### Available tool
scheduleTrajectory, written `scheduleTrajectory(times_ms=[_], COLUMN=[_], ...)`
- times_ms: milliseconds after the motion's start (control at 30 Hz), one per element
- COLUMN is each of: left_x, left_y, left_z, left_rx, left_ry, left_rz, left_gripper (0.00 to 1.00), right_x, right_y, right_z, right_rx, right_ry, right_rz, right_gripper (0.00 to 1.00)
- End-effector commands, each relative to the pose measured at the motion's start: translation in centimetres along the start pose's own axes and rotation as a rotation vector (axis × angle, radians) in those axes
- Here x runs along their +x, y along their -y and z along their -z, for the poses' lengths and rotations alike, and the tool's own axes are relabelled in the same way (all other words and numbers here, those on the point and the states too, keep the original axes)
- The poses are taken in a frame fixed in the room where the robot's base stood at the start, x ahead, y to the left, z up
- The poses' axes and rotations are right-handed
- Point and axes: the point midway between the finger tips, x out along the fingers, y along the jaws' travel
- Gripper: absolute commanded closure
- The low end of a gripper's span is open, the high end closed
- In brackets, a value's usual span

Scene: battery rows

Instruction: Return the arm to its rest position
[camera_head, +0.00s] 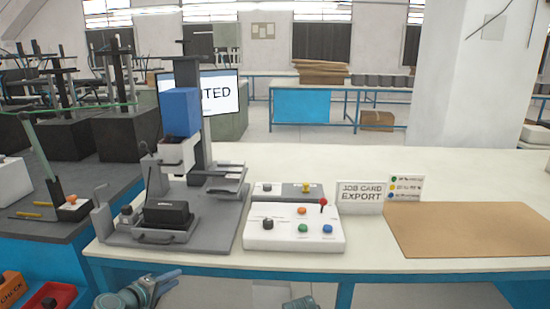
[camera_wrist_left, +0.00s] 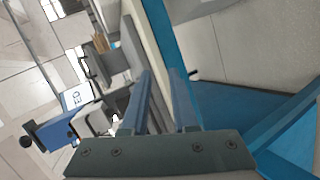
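My left arm reaches in at the bottom left of the head view, below the front edge of the white table (camera_head: 385,258). My left gripper (camera_head: 168,277) is in front of that edge, low and apart from the test stand. In the left wrist view its two fingers (camera_wrist_left: 160,85) stand apart with nothing between them, so it is open and empty. A small grey piece, perhaps of my right arm, shows at the bottom edge of the head view; no right fingers are visible.
A press-like station (camera_head: 120,230) with a blue head (camera_head: 180,111) stands behind the gripper. A button box (camera_head: 290,238) is beside it, with a job card sign (camera_head: 361,197) and brown mat (camera_head: 470,230) to the right. A red bin (camera_head: 48,300) is low at left.

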Motion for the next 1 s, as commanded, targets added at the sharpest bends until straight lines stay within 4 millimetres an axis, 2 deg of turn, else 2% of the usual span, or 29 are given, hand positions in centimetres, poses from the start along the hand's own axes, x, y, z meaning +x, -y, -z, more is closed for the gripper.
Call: scheduleTrajectory(times_ms=[33, 100, 200, 300, 400, 500, 600, 867, 900, 933, 1000], left_x=[1.6, 3.1, 4.1, 4.0, 3.2, 2.0, 0.8, -2.0, -2.4, -3.0, -3.5], left_y=[0.1, 1.0, 2.6, 4.5, 6.3, 7.8, 8.8, 10.0, 10.0, 8.7, 7.3], left_z=[-3.8, -8.5, -14.6, -19.9, -24.1, -26.9, -28.7, -31.2, -31.4, -31.0, -30.6], left_rx=[0.085, 0.206, 0.38, 0.557, 0.733, 0.887, 1.013, 1.272, 1.309, 1.301, 1.294], left_ry=[0.094, 0.217, 0.381, 0.531, 0.665, 0.767, 0.838, 0.948, 0.959, 0.956, 0.953], left_rz=[0.053, 0.136, 0.253, 0.371, 0.49, 0.598, 0.689, 0.886, 0.914, 0.913, 0.91], left_gripper=[0.73, 0.73, 0.73, 0.73, 0.73, 0.73, 0.73, 0.73, 0.73, 0.73, 0.73], right_x=[0.0, 0.0, 0.0, 0.0, 0.0, 0.0, 0.0, 0.0, 0.0, -1.4, -3.0], right_y=[0.0, 0.0, 0.0, 0.0, 0.0, 0.0, 0.0, 0.0, 0.0, -0.1, -0.3], right_z=[0.0, 0.0, 0.0, 0.0, 0.0, 0.0, 0.0, 0.0, 0.0, -0.1, -0.2], right_rx=[0.0, 0.0, 0.0, 0.0, 0.0, 0.0, 0.0, 0.0, 0.0, 0.0, 0.0], right_ry=[0.0, 0.0, 0.0, 0.0, 0.0, 0.0, 0.0, 0.0, 0.0, 0.0, 0.0], right_rz=[0.0, 0.0, 0.0, 0.0, 0.0, 0.0, 0.0, 0.0, 0.0, 0.0, 0.0], right_gripper=[1.0, 1.0, 1.0, 1.0, 1.0, 1.0, 1.0, 1.0, 1.0, 1.0, 1.0])
